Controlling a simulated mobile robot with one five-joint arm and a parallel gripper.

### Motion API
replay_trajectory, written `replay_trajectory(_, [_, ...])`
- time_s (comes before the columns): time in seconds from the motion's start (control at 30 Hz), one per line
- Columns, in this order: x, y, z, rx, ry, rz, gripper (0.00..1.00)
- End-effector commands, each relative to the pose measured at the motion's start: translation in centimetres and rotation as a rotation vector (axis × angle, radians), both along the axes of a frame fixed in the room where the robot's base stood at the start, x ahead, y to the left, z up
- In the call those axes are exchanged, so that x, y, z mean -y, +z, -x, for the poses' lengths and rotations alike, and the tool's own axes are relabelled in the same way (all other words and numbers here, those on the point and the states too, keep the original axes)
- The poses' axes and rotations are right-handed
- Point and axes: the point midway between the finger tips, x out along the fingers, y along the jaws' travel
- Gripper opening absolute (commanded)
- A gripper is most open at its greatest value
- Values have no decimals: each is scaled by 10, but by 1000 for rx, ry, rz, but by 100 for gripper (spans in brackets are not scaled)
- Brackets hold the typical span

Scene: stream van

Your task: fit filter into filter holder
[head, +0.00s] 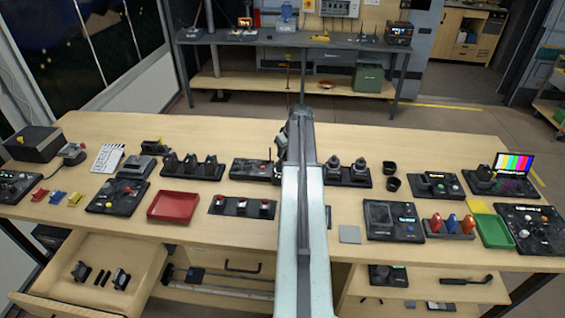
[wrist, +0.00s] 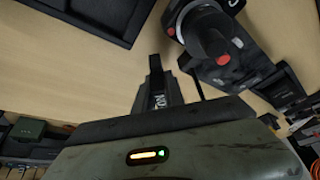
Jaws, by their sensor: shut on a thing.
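My gripper (head: 284,146) is at the end of my arm, over the middle of the long table, and is small and partly hidden there. In the wrist view my gripper (wrist: 163,78) is shut on a small dark piece with white lettering, which looks like the filter (wrist: 172,94); it is mostly hidden by the jaws. A dark device with a red knob (wrist: 212,45) stands just right of the jaws in the wrist view, apart from them. A black base (head: 250,169) lies left of my gripper in the head view. I cannot tell for sure which part is the filter holder.
A red tray (head: 173,206) and a switch panel (head: 242,206) lie left of my arm. Two posts on a black base (head: 347,176) stand close on its right. An open drawer (head: 95,265) holds several black pieces. Bare tabletop shows behind my gripper.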

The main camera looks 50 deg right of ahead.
Motion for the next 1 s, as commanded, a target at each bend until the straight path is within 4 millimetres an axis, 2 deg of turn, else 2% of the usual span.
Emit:
replay_trajectory(0.03, [0, -17, 0, 0, 0, 0, 0])
replay_trajectory(0.1, [0, -29, 0, 0, 0, 0, 0])
replay_trajectory(0.17, [0, -33, 0, 0, 0, 0, 0])
replay_trajectory(0.33, [0, -28, 0, 0, 1, 0, 0])
replay_trajectory(0.5, [-1, -33, -1, 0, 1, 0, 0])
replay_trajectory(0.53, [-1, -33, -1, 0, 1, 0, 17])
replay_trajectory(0.57, [-1, -32, -1, 0, 1, 0, 23])
replay_trajectory(0.87, [-1, -31, -1, 0, 1, -1, 23])
replay_trajectory(1.0, [-1, -24, 0, 0, 2, 0, 23])
